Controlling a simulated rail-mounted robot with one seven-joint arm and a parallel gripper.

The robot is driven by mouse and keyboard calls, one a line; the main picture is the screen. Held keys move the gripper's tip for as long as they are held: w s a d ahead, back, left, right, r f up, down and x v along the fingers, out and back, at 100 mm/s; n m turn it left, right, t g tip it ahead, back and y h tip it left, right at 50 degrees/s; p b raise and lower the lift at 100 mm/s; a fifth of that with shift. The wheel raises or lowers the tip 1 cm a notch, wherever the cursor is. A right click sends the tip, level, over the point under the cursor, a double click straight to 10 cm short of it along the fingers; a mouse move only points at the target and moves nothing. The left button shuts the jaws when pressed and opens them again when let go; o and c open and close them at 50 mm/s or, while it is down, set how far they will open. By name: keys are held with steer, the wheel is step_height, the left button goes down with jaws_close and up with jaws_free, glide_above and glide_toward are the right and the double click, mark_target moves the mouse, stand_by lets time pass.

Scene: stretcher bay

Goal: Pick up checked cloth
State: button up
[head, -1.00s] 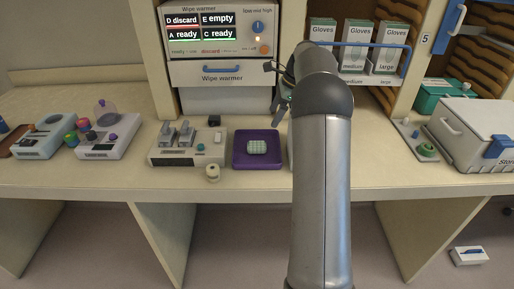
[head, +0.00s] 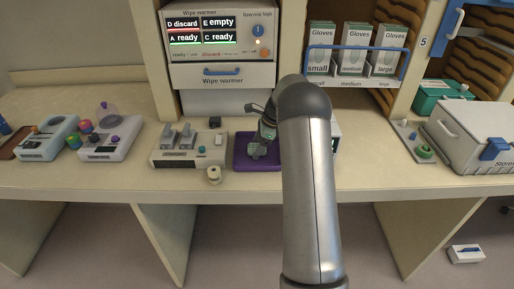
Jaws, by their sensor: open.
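The purple tray (head: 243,149) lies on the counter below the wipe warmer. My gripper (head: 259,153) is over the middle of this tray, pointing down, with its jaws open. The checked cloth is hidden behind my gripper, or too small to tell apart from it; a second ago it showed as a pale green checked pad in the middle of the tray. I cannot tell whether the fingers touch it.
A grey device with two levers (head: 186,145) stands left of the tray, with a small cream knob (head: 214,174) in front. The wipe warmer (head: 222,45) and glove boxes (head: 352,50) are behind. A white storage box (head: 470,132) stands at right.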

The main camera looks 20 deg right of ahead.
steer(key=c, duration=1)
steer(key=shift+c, duration=0.2)
step_height(320, 180, up, 10)
steer(key=b, duration=0.1)
steer(key=shift+b, duration=0.3)
